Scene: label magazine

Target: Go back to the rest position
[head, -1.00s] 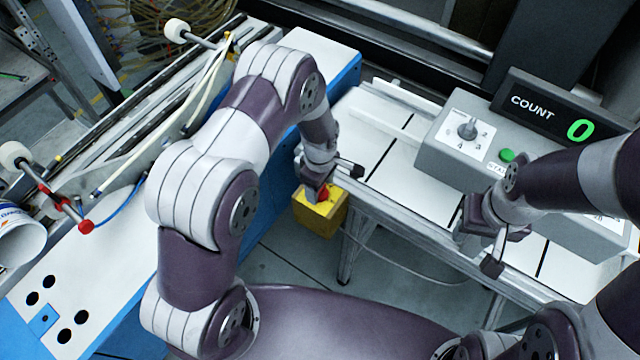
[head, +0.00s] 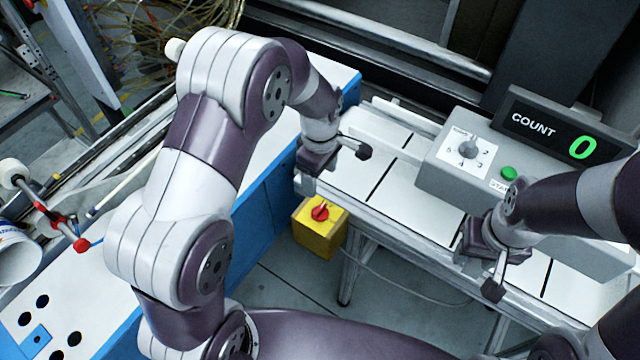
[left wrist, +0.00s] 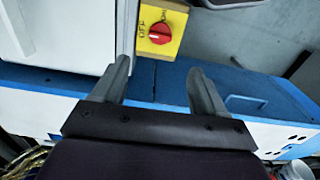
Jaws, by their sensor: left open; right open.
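My left gripper (head: 304,184) is open and empty, up beside the blue-sided machine, above and behind a yellow switch box with a red knob (head: 320,228). In the left wrist view, its two spread fingers (left wrist: 158,88) show with nothing between them, and the yellow box (left wrist: 162,30) lies beyond them. My right gripper (head: 482,272) is open near the front edge of the white conveyor, below the grey control box. It seems to hold nothing.
The grey control box (head: 432,178) with a dial and green button stands on the conveyor (head: 398,190). A display (head: 545,125) reads COUNT 0.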

